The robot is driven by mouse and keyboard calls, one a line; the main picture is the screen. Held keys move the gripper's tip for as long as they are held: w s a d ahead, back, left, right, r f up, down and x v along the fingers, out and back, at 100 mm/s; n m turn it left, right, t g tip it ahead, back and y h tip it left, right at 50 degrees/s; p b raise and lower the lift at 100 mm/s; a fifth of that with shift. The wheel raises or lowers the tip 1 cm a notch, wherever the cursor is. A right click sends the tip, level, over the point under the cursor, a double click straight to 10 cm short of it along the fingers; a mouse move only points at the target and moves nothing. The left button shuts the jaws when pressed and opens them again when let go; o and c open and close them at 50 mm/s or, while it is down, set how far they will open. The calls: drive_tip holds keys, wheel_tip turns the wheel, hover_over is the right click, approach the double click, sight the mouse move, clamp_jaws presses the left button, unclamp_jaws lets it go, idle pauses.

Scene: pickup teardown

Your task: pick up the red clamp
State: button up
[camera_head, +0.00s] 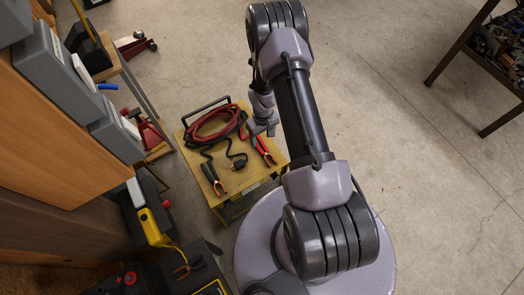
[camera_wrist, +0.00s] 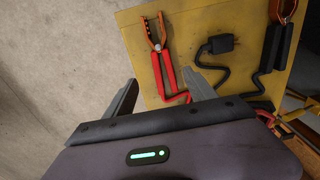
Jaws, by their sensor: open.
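The red clamp (camera_head: 262,147) lies on the yellow top of a small cart (camera_head: 226,200), at its right side, with red handles and copper-coloured jaws. In the wrist view the red clamp (camera_wrist: 164,62) lies just beyond my gripper (camera_wrist: 165,92), with its handles pointing back toward the fingers and a red cable leading from them. My gripper is open and empty, its two fingers apart on either side of the handle ends in the picture. In the head view the gripper is partly hidden by my own arm. I cannot tell its height above the top.
A black clamp (camera_head: 213,178) and a black plug (camera_wrist: 219,44) lie nearby on the cart top. Coiled red and black cables (camera_head: 211,124) and a black handle stand behind. Shelves with grey bins (camera_head: 57,75) line the left.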

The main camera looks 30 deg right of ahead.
sight(263, 146)
drive_tip(key=f+b, duration=0.1)
drive_tip(key=f, duration=0.3)
drive_tip(key=f+b, duration=0.1)
drive_tip(key=f, duration=0.1)
drive_tip(key=shift+s+a+f+b, duration=0.25)
drive_tip(key=shift+s+f+b, duration=0.1)
drive_tip(key=shift+s+f, duration=0.05)
drive_tip(key=shift+r, duration=0.15)
drive_tip(key=shift+c, duration=0.7)
clamp_jaws()
